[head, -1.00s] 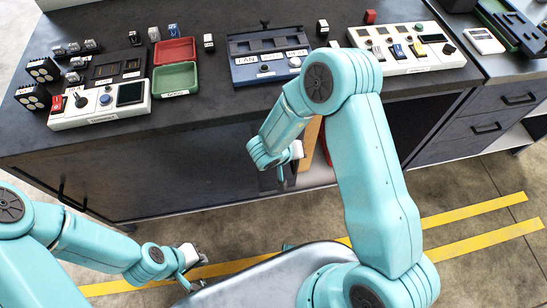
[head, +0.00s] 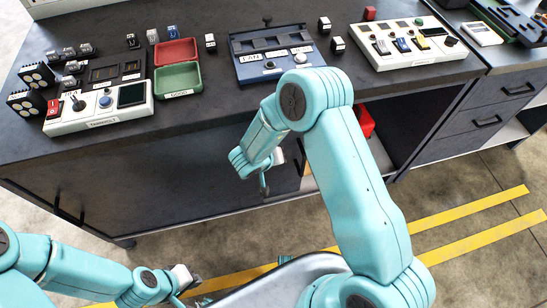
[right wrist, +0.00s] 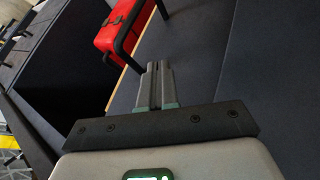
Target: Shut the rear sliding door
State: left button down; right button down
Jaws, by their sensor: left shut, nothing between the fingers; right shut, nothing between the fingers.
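The cabinet under the bench has a dark sliding door panel (head: 190,185) across its left and middle front. The right part of the cabinet front stands open. I cannot tell for sure which panel is the rear one. My right gripper (head: 264,184) is in front of the dark panel, near its right end, pointing down. In the right wrist view its fingers (right wrist: 155,84) are shut and empty, with a dark panel surface (right wrist: 203,50) beside them; contact cannot be told. My left gripper (head: 187,279) is shut and empty, low in the head view, away from the cabinet.
A red box (head: 366,122) sits inside the opening; it also shows in the right wrist view (right wrist: 118,32). Control panels and trays, among them a green tray (head: 177,82), stand on the bench top. Drawers (head: 480,120) are at right. The floor with yellow stripes (head: 480,212) is clear.

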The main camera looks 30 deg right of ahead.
pick_arm(q)
jog(key=shift+d, duration=0.15)
pick_arm(e)
jog(key=d+f, duration=0.2)
jog(key=d, duration=0.4)
jog(key=shift+w+d+f, duration=0.15)
jog(key=shift+f, duration=0.1)
